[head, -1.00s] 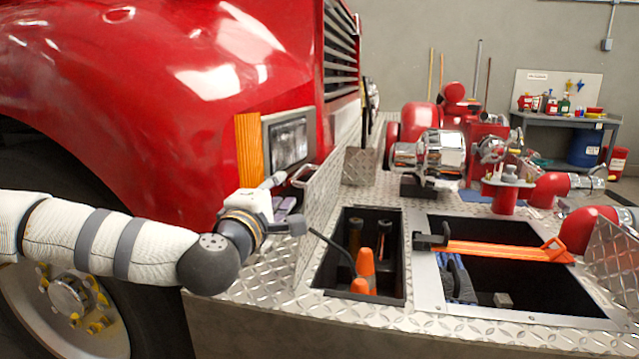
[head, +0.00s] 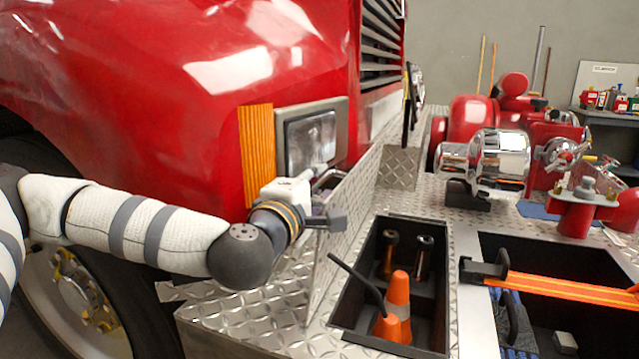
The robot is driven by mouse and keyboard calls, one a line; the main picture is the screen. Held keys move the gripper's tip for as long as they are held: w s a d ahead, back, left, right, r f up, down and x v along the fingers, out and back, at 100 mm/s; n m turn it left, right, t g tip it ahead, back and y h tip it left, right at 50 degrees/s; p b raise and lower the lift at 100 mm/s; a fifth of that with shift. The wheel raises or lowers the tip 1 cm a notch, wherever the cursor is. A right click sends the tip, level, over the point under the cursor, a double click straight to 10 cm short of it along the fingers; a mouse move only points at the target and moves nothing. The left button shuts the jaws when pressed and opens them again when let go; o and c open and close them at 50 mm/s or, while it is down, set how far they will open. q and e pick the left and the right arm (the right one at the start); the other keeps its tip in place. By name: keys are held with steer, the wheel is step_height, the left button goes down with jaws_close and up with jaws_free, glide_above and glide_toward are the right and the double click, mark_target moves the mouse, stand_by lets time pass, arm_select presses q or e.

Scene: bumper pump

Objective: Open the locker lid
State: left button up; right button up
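The locker lid (head: 355,200) is a diamond-plate panel standing steeply up along the left side of a black locker compartment (head: 345,325), which is open. A metal handle (head: 330,176) shows at the lid's upper left. My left gripper (head: 328,215) is beside the lid's left face, close below the handle. Its fingers are seen edge-on, so I cannot tell whether they are open or touching the lid. My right gripper is not in view.
Orange cones (head: 396,298), a black hose and metal nozzles (head: 424,255) are in the compartment. A second open compartment with an orange strap (head: 560,287) lies to the right. The truck's red fender and headlight (head: 310,140) are close behind my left arm.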

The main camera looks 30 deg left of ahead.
mark_target(341, 187)
arm_select(q)
jaws_close()
steer(key=d, duration=0.1)
steer(key=d+m+p, duration=0.1)
steer(key=d, duration=0.1)
steer(key=shift+w+d+r+m+p, duration=0.25)
steer(key=shift+w+m+p, duration=0.05)
steer(key=shift+w+p, duration=0.1)
steer(key=shift+w+d+f, duration=0.1)
steer(key=shift+d+f, duration=0.05)
steer(key=shift+d, duration=0.1)
steer(key=shift+a+f, duration=0.15)
steer(key=shift+a, duration=0.1)
steer(key=shift+o, duration=0.8)
jaws_free()
steer(key=shift+d, duration=0.1)
steer(key=shift+f, duration=0.1)
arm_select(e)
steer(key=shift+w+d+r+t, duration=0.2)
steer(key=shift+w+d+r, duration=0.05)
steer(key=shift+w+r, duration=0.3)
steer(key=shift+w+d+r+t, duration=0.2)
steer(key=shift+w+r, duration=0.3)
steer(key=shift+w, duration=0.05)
